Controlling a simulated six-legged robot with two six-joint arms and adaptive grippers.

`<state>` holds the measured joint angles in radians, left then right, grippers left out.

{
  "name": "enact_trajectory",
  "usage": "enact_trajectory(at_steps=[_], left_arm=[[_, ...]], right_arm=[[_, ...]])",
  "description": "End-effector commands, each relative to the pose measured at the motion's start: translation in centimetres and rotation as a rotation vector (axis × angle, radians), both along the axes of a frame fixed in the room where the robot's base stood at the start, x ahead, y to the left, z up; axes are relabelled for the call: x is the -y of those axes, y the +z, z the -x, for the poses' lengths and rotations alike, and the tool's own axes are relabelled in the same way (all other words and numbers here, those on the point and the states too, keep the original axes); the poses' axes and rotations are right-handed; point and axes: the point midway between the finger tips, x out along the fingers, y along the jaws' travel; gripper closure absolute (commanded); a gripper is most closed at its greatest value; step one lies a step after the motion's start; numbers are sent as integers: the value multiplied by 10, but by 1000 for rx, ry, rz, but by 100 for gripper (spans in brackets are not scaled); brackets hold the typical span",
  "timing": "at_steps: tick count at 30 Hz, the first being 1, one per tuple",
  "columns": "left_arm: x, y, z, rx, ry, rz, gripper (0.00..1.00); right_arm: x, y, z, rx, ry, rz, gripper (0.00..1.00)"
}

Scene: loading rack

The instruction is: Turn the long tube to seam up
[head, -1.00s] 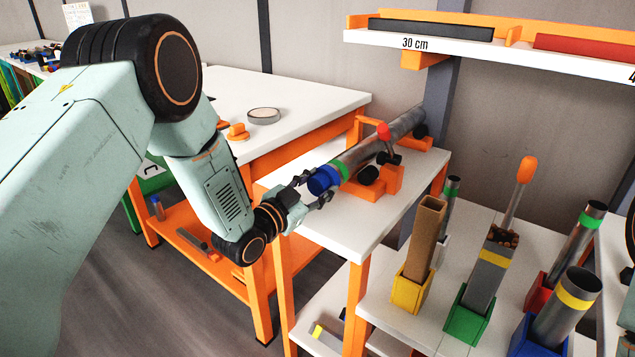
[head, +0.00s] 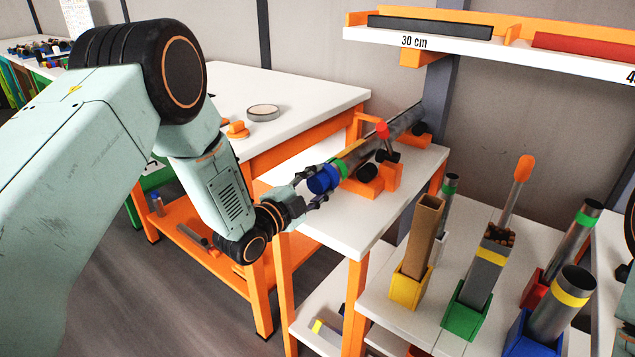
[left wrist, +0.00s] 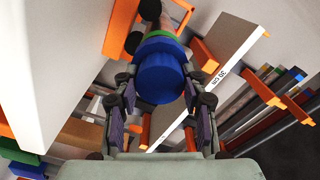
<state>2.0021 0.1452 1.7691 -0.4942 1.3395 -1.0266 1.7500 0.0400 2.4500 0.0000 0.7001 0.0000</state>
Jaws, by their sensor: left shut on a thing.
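The long grey tube (head: 400,127) lies on black rollers in an orange cradle (head: 370,187) on a white bench. Its near end has a blue cap (head: 322,181) and a green band (head: 341,168). A yellow strip (head: 354,155) shows on the tube's upper near side, just beyond the band. My left gripper (head: 311,190) is shut on the blue cap. In the left wrist view the cap (left wrist: 160,78) sits between the two fingers, and most of the tube is hidden behind it. My right gripper is out of view.
A red-knobbed lever (head: 382,130) stands at the cradle beside the tube. Holders with upright tubes, such as the yellow one (head: 408,290), stand front right. A shelf marked 30 cm (head: 415,42) is above. A tape roll (head: 263,112) lies on the left table.

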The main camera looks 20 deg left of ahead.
Motion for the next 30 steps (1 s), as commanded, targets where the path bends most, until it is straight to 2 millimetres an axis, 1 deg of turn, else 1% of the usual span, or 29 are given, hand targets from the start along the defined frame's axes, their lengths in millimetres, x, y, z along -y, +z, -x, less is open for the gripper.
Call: enact_trajectory(at_steps=[15, 16, 24, 30], left_arm=[[0, 1, -1, 10, 2, -19, 89], [0, 1, -1, 10, 2, -19, 57], [0, 1, -1, 8, 1, -18, 35], [0, 0, 0, 8, 0, -18, 35]], right_arm=[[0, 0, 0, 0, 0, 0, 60], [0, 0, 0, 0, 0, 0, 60], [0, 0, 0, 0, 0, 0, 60], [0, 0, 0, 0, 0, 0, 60]])
